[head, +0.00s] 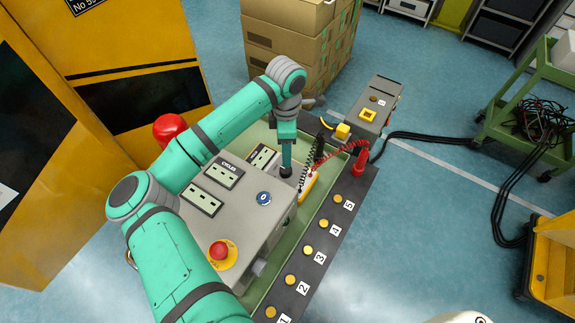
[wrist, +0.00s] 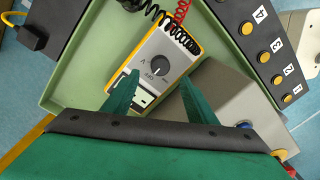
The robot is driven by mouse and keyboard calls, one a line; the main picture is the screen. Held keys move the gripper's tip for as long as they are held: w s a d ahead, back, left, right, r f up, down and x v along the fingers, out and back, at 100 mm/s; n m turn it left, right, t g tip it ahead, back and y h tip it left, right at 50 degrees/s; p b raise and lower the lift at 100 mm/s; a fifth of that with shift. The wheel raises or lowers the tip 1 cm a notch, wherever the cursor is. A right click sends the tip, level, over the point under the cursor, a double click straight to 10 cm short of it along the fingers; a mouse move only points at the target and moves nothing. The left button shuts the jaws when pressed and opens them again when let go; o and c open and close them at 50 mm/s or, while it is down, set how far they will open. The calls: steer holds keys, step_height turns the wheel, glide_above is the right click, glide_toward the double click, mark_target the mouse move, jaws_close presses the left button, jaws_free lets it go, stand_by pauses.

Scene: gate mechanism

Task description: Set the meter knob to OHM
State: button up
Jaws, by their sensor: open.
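The meter (wrist: 180,46) is a grey-faced box with a yellow edge, lying in the green tray, with its display partly hidden by my gripper. I cannot tell which marking the knob points at. My gripper (wrist: 158,77) is open, with one finger on each side of the knob's line of view, and nothing is held. In the head view my gripper (head: 288,172) is over the tray, beside the meter's yellow edge (head: 308,187).
Black and red coiled leads (wrist: 178,30) run from the meter's far end. A grey control box (head: 235,200) with a red button (head: 219,251) and a blue dial (head: 264,198) stands close by. A dark strip (head: 322,240) with yellow buttons borders the green tray (wrist: 80,75).

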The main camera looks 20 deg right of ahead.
mark_target(286, 171)
steer(key=f, duration=0.8)
steer(key=shift+s+f, duration=0.3)
steer(key=c, duration=1.1)
steer(key=shift+o, duration=0.2)
steer(key=shift+a+n, duration=0.1)
steer(key=shift+n, duration=0.2)
steer(key=n, duration=0.5)
steer(key=shift+w, duration=0.1)
steer(key=n, duration=0.6)
steer(key=shift+a+h, duration=0.1)
steer(key=shift+h, duration=0.3)
steer(key=shift+n, duration=0.3)
